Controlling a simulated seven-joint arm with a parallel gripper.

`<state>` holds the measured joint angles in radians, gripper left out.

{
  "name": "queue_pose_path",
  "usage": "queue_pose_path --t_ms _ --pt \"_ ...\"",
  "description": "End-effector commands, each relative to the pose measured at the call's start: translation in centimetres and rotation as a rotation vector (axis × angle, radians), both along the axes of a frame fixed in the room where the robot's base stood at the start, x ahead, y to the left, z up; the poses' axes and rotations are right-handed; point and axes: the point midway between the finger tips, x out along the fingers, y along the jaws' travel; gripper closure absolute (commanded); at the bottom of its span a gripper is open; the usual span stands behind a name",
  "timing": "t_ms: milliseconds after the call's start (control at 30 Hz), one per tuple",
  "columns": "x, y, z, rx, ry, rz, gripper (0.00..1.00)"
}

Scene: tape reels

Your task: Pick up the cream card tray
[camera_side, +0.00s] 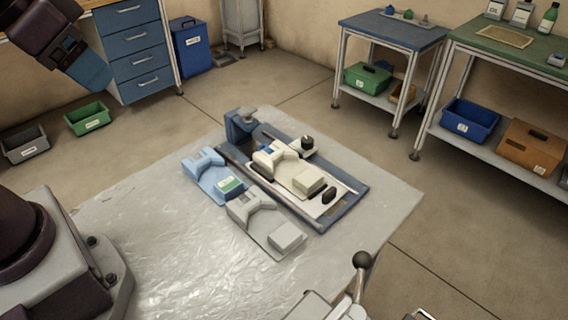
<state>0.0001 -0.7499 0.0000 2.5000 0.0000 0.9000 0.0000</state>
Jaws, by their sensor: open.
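The cream card tray (300,181) lies on the blue slotted fixture (340,208) in the middle of the table. It has a raised cream holder at its far left end, a cream block at its near right and a dark oval piece beside the block. My gripper (92,76) is at the upper left, high above the floor and well away from the tray. It is open, though its fingertips are seen edge-on and the gap does not show clearly. Nothing shows in it.
A light blue tray (207,176) with a green label and a grey tray (268,226) lie left of and in front of the fixture. A blue upright block (240,128) stands at its far end. The sheet-covered table's left part is clear.

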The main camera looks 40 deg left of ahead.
Motion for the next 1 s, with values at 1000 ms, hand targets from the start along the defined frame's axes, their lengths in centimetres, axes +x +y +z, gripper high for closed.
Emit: queue_pose_path --t_ms 1000 --pt "5.9 -1.9 -3.7 0.038 0.267 -0.105 0.15"
